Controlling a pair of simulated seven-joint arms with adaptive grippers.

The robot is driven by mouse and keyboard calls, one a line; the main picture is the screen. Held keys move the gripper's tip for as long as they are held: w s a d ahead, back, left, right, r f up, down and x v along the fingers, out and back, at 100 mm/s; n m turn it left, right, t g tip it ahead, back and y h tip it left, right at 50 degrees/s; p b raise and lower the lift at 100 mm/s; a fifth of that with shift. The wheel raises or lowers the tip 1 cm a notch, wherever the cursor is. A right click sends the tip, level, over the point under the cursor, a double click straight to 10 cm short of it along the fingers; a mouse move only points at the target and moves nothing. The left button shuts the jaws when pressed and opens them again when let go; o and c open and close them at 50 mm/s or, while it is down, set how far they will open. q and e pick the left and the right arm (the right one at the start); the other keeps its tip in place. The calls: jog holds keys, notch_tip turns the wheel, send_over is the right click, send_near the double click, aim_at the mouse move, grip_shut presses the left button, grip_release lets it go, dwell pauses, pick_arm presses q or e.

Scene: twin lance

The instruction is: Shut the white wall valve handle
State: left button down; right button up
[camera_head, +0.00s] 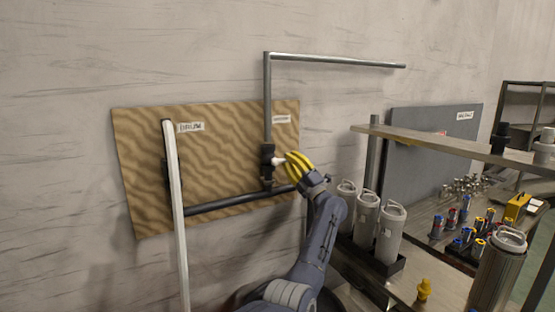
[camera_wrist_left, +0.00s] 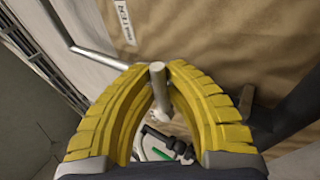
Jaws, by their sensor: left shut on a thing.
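The white valve handle (camera_head: 278,161) sticks out from a dark valve body (camera_head: 267,158) on a pipe at a wood-grained wall panel (camera_head: 222,131). My left gripper (camera_head: 289,160), with yellow ribbed fingers, is at the handle's outer end and is shut on it. In the left wrist view the handle (camera_wrist_left: 158,82) shows as a pale rod between the two yellow fingertips (camera_wrist_left: 157,75). The fingers hide part of it in the head view. My right gripper is not in view.
A long white bar (camera_head: 175,220) stands in front of the panel's left side. A grey pipe (camera_head: 335,61) runs above, and a dark pipe (camera_head: 230,202) below. Grey canisters (camera_head: 390,234) and a shelf (camera_head: 465,150) stand to the right, close to my left arm.

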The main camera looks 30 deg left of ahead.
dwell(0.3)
pick_arm(q)
jog(key=c, duration=1.4)
grip_release()
jog(key=v, duration=1.2)
